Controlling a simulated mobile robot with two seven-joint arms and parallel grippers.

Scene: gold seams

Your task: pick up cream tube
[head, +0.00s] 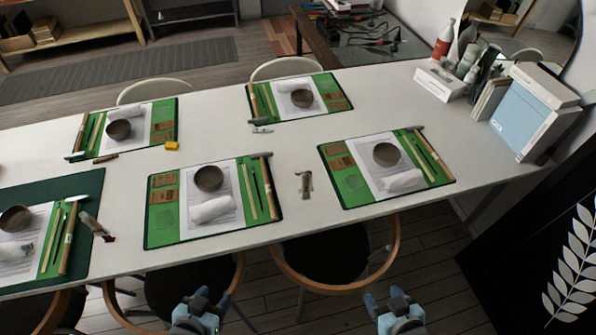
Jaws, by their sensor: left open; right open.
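Several small tubes lie on the long white table, and I cannot tell for certain which is the cream tube. A pale beige tube with a dark red end (94,226) lies at the left, by the edge of the dark green mat. A crumpled grey-beige tube (304,187) lies between the two front middle mats. A small whitish tube (262,129) lies in front of the back right mat. My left gripper (203,300) is open and empty, low in front of the table. My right gripper (389,301) is open and empty, also in front of the table.
Green mats (157,238) hold bowls (208,178), white rolls (212,209) and sticks. A yellow block (172,145) lies mid-table. A tissue box (440,82), bottles and a light blue device (537,110) stand at the right end. Chairs (333,262) stand along the front edge.

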